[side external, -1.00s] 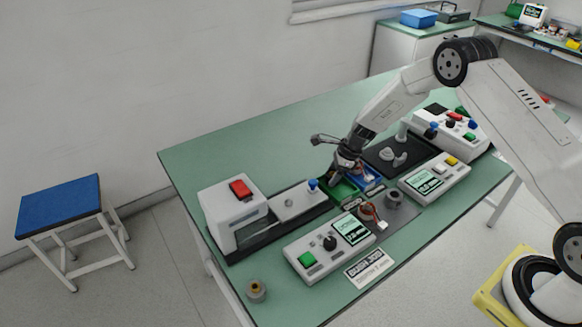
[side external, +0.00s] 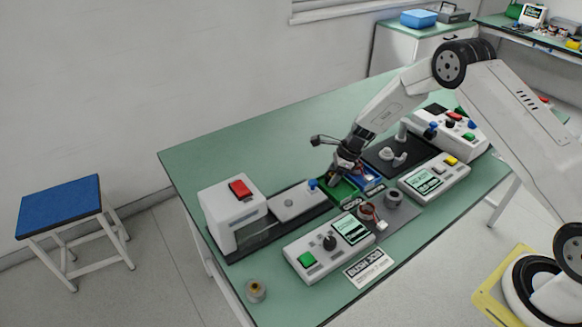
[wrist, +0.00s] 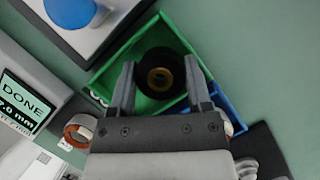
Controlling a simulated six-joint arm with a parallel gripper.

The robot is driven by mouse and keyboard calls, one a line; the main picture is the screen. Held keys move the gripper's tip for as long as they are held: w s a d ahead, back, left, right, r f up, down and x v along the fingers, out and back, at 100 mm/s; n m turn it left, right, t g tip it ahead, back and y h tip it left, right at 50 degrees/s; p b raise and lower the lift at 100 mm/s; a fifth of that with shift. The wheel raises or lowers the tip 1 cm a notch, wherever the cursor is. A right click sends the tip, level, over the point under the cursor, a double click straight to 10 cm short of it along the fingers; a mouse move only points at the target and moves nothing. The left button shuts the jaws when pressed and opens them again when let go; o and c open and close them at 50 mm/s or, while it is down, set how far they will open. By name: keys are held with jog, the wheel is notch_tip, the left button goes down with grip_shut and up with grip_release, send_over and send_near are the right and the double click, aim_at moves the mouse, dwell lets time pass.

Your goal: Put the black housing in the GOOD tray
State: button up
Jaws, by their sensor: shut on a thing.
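My gripper (side external: 345,172) is over the green tray (side external: 343,189) in the side external view, which hides the part in its jaws. In the wrist view my gripper (wrist: 161,68) is shut on the black housing (wrist: 148,61), a round black piece with a brass-coloured centre. The housing is at or inside the green tray (wrist: 113,65), within its walls as seen from above; I cannot tell whether it touches the floor. The blue tray (side external: 369,177) is right beside the green one. A small label (side external: 352,202) in front of the green tray is too small to read surely.
A press with a red button (side external: 240,188) and a blue knob (side external: 313,184) stand left of the trays. A console with a green button (side external: 307,259) and copper-wound part (side external: 370,213) are in front. The table's back left is clear.

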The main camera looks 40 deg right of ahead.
jog(key=shift+s+f, duration=0.1)
jog(key=shift+f, duration=0.25)
jog(key=o, duration=1.3)
jog(key=shift+o, duration=0.2)
jog(key=shift+r, duration=0.15)
jog(key=v, duration=0.8)
jog(key=shift+r, duration=0.1)
